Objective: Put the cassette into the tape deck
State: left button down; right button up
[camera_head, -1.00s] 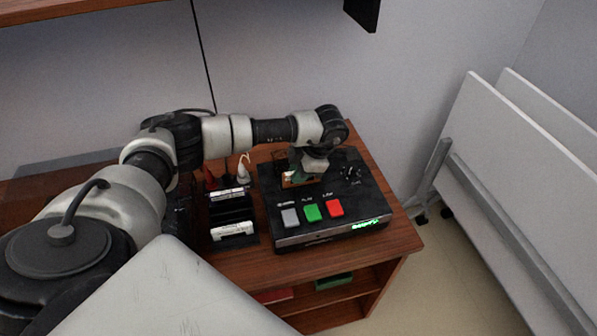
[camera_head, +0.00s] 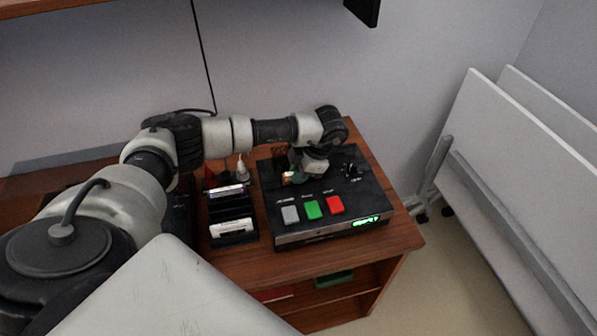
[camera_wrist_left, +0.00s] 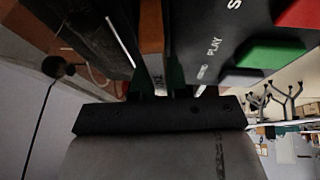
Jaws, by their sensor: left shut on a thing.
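The tape deck (camera_head: 347,196) is a black box with grey, green and red buttons and a lit green display, on the wooden cabinet. My left gripper (camera_head: 290,177) points down at the deck's rear left part, behind the buttons. It is shut on the cassette, whose orange-brown edge shows between the fingers in the left wrist view (camera_wrist_left: 152,38). In the head view only a small orange-brown bit shows, low at the deck's top. The gripper hides the slot area, so I cannot tell how deep the cassette sits. My right gripper is not in view.
A black rack (camera_head: 231,211) with other cassettes stands just left of the deck. The wooden cabinet top (camera_head: 340,243) is bare in front of the deck. Folded white tables (camera_head: 520,180) stand at right. The wall is close behind.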

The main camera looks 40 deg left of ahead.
pick_arm(q)
jog(key=shift+f, duration=0.25)
jog(key=shift+r, duration=0.1)
jog(key=c, duration=0.7)
grip_release()
jog(key=shift+o, duration=0.2)
jog(key=shift+r+p, duration=1.75)
jog(key=shift+r, duration=0.8)
